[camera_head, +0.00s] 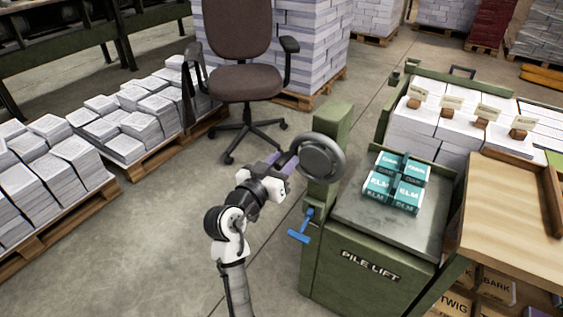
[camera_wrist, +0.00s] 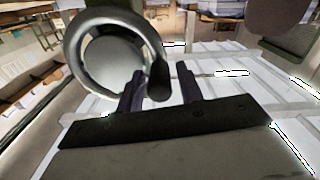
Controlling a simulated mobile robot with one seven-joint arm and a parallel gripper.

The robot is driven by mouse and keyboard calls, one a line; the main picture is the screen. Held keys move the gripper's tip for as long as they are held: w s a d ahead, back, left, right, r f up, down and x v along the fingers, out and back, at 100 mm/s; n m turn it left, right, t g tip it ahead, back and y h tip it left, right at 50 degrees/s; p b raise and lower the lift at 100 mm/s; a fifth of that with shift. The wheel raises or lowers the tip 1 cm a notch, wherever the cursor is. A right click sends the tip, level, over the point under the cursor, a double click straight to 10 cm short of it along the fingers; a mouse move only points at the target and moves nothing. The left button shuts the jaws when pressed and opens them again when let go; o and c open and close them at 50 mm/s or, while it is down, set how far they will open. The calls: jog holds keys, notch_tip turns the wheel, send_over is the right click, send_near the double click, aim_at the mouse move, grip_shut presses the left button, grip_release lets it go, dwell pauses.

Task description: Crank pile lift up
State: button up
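The green pile lift (camera_head: 372,264) stands right of centre, with its name on the front. Several teal boxes (camera_head: 397,182) marked ELM and OAK sit on its metal top. A grey handwheel (camera_head: 320,157) is on the green post at its left. In the wrist view, the handwheel (camera_wrist: 84,60) shows a dark crank handle (camera_wrist: 158,78) on its right side. My gripper (camera_head: 285,162) is at the wheel's left side. In the wrist view, my gripper (camera_wrist: 161,85) has its fingers apart, with the handle between them and narrow gaps showing. Contact cannot be told.
A blue T-shaped lever (camera_head: 300,232) sticks out below the wheel. A brown office chair (camera_head: 240,75) stands behind my arm. Paper stacks on pallets (camera_head: 62,165) line the left. A wooden table (camera_head: 510,215) is at the right. The floor at lower left is clear.

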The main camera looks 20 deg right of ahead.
grip_shut()
